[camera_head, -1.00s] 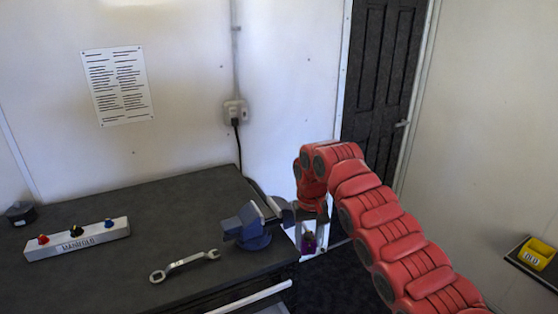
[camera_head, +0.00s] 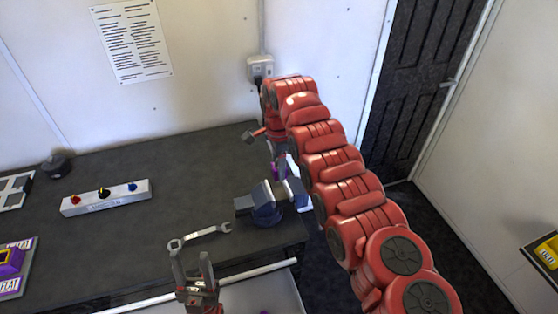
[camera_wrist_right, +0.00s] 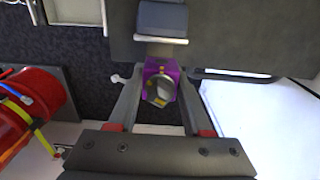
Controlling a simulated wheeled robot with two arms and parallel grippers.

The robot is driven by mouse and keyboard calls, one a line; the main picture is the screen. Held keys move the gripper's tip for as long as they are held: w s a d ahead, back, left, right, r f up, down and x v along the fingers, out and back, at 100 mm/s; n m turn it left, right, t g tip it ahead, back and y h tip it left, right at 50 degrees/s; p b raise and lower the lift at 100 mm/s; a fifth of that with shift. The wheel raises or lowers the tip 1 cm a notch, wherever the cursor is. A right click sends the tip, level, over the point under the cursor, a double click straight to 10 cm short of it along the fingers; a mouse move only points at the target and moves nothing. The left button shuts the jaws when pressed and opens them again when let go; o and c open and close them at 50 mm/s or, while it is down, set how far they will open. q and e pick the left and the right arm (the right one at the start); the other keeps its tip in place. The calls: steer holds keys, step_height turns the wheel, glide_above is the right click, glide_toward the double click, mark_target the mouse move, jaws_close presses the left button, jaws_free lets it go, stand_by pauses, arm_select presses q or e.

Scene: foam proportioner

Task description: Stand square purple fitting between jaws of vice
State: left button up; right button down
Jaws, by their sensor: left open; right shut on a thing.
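The square purple fitting (camera_wrist_right: 152,66) has a round bore and is pinched between the fingers of my right gripper (camera_wrist_right: 160,88) in the right wrist view. In the head view only a sliver of purple (camera_head: 275,171) shows at my right gripper (camera_head: 280,165), behind the vice. The blue-grey vice (camera_head: 265,202) stands at the right end of the bench. Part of it (camera_wrist_right: 162,20) shows just beyond the fitting in the wrist view. The fitting appears apart from the jaws. My left gripper (camera_head: 192,270) is open and empty at the bench's front edge.
A wrench (camera_head: 200,236) lies on the dark bench (camera_head: 140,235) left of the vice. A manifold block (camera_head: 105,197) with coloured knobs stands farther left. A purple block (camera_head: 10,262) sits on a labelled plate at the left edge. The bench middle is clear.

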steer(key=shift+f, duration=0.25)
steer(key=shift+s+f, duration=0.1)
steer(key=shift+f, duration=1.25)
steer(key=shift+f+b, duration=0.6)
steer(key=shift+f, duration=0.3)
steer(key=shift+f+b, duration=1.1)
steer(key=shift+f, duration=0.45)
steer(key=shift+c, duration=1.3)
jaws_free()
